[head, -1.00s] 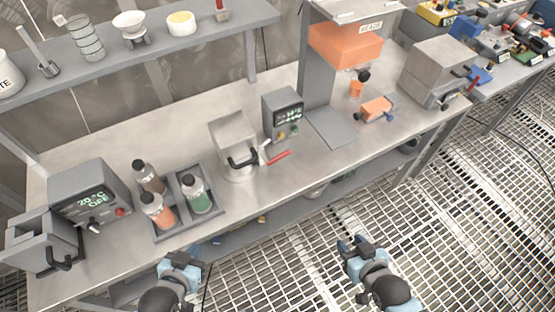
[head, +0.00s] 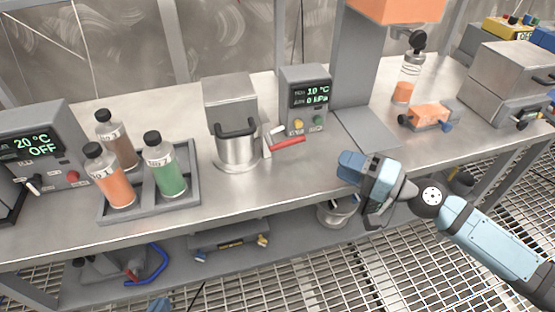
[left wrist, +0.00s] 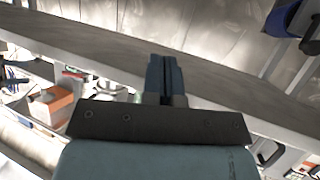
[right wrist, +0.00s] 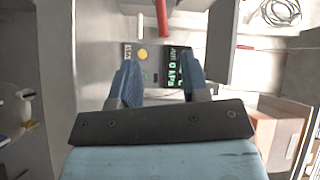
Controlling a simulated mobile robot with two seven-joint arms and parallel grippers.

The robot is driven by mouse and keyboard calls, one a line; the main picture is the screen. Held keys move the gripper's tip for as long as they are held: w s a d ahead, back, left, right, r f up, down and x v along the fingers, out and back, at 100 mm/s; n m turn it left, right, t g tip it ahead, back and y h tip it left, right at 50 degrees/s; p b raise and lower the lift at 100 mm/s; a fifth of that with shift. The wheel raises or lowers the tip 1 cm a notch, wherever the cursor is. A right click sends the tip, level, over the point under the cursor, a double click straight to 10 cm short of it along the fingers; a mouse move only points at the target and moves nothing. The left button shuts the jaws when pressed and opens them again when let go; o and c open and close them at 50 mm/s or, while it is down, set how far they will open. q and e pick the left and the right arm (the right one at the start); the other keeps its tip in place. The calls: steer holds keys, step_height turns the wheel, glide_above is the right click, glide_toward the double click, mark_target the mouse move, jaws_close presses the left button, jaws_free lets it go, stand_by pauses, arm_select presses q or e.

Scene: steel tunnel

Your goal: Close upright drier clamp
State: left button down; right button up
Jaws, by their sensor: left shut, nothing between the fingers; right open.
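The upright drier is a steel pot (head: 238,152) with a grey boxy top (head: 230,98) and black handle (head: 236,128), mid-bench in the head view. Its clamp (head: 271,139) is at the pot's right side, with the red handle (head: 289,143) sticking out to the right, apart from the pot. My right gripper (head: 352,172) is at the bench's front edge, right of the red handle and not touching it. In the right wrist view it is open and empty (right wrist: 160,82). My left gripper (left wrist: 164,75) is shut and empty; only a blue tip (head: 158,305) shows low in the head view.
A control box (head: 305,97) with a lit display stands right behind the clamp. A rack (head: 190,208) of bottles stands left of the drier. A grey column (head: 357,65) and flat plate (head: 368,131) are to the right. A lower shelf (head: 300,235) runs beneath the bench.

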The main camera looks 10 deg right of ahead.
mark_target(289, 140)
steer(key=shift+w+a+r+p, duration=0.3)
steer(key=shift+w+a+p, duration=0.05)
steer(key=shift+p, duration=0.05)
steer(key=p+x, duration=0.5)
steer(key=x, duration=0.7)
steer(key=shift+s, duration=0.1)
steer(key=shift+w+a+f, duration=0.1)
steer(key=shift+w+a, duration=0.25)
jaws_close()
